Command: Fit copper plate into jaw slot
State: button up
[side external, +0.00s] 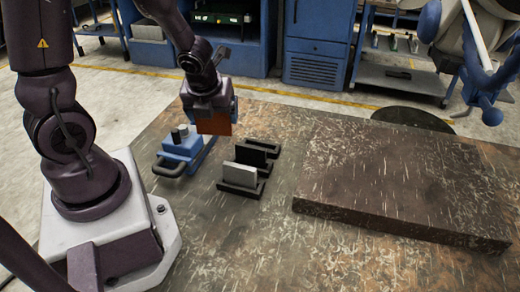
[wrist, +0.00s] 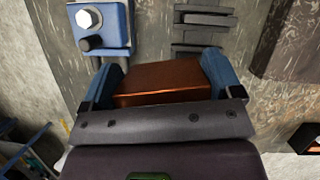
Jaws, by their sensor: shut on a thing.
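My gripper (side external: 213,105) is shut on the copper plate (side external: 214,125), which hangs upright below it, above the bench. In the wrist view the orange-brown plate (wrist: 158,82) lies between the two blue fingers of my gripper (wrist: 161,66). A blue vise-like fixture (side external: 183,147) with a dark curved handle stands on the bench, to the left of and below the plate. It also shows in the wrist view (wrist: 116,22) at upper left, with a bright bolt and a dark knob. The plate is apart from it. I cannot make out the jaw slot clearly.
A black holder with a black plate (side external: 258,155) and one with a grey plate (side external: 240,174) stand right of the fixture. A large raised slab (side external: 400,175) fills the right of the bench (side external: 200,240). The bench front is clear.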

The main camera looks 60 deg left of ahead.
jog(key=shift+w+d+m+t, duration=0.15)
jog(key=shift+w+m+t, duration=0.05)
jog(key=shift+m, duration=0.35)
jog(key=shift+w+d+m+t, duration=0.15)
jog(key=shift+m+t, duration=0.05)
jog(key=shift+m, duration=0.35)
jog(key=w+a+f, duration=0.1)
jog(key=w+f, duration=0.2)
jog(key=w, duration=0.1)
jog(key=w+a+f, duration=0.2)
jog(key=w+f, duration=0.1)
jog(key=w, duration=0.1)
jog(key=w+a+f, duration=0.1)
jog(key=w+f, duration=0.2)
jog(key=w, duration=0.1)
jog(key=shift+w+a+f, duration=0.25)
jog(key=shift+w+a, duration=0.1)
jog(key=shift+w, duration=0.05)
jog(key=shift+w+a+f, duration=0.1)
jog(key=shift+w+f, duration=0.15)
jog(key=shift+f, duration=1.5)
jog(key=o, duration=1.2)
jog(key=shift+s+f+h, duration=0.1)
jog(key=shift+f+h, duration=0.1)
jog(key=shift+h, duration=0.1)
